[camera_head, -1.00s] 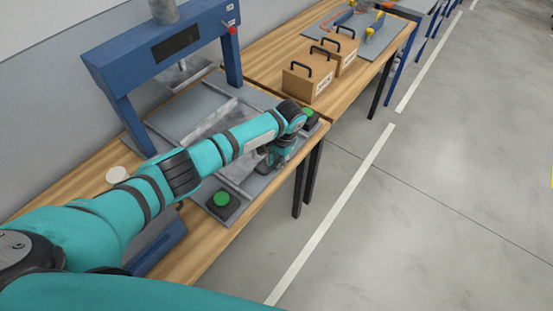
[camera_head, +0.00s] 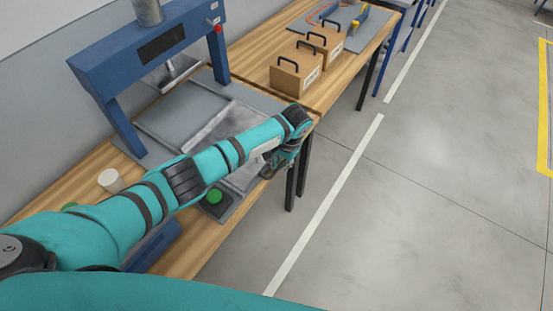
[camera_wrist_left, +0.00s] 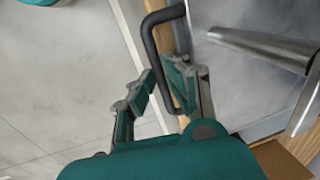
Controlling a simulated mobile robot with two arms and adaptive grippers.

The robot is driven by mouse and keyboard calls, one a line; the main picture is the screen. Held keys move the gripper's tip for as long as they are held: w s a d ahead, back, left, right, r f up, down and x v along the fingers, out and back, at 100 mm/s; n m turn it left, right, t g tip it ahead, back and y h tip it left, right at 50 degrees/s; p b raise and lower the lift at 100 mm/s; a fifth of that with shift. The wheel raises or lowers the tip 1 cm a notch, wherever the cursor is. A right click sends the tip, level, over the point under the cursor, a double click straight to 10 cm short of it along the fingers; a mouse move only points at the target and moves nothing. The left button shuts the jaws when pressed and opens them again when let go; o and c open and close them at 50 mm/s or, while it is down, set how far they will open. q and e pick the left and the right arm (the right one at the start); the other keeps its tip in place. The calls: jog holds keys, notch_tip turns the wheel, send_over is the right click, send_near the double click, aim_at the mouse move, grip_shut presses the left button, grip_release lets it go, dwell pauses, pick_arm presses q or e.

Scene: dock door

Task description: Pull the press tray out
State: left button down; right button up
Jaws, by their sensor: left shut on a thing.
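The press tray (camera_head: 240,121) is a grey metal plate on the bench below the blue press (camera_head: 158,48). Its front part reaches the bench's front edge; my left arm covers much of its middle. A black bar handle (camera_wrist_left: 153,45) stands off the tray's edge in the left wrist view, where the tray's grey surface (camera_wrist_left: 250,18) lies to the right. My left gripper (camera_wrist_left: 163,88) is closed around the handle, with a finger on either side of the bar. In the head view the left gripper (camera_head: 275,164) is at the bench's front edge, partly hidden. My right gripper is not in view.
A green button (camera_head: 214,196) on a dark box is beside the tray. Cardboard boxes with black handles (camera_head: 297,74) stand farther along the bench. A white round object (camera_head: 110,181) lies at the left. The floor in front is clear.

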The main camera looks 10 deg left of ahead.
pick_arm(q)
jog(key=c, duration=1.4)
grip_release()
jog(key=shift+a, duration=0.1)
jog(key=shift+r, duration=0.1)
jog(key=r, duration=0.4)
jog(key=d+r, duration=0.1)
jog(key=r, duration=0.2)
jog(key=d+r, duration=0.1)
jog(key=r, duration=0.3)
jog(key=shift+s+d+r, duration=0.1)
jog(key=shift+s+r, duration=0.25)
jog(key=shift+f, duration=0.1)
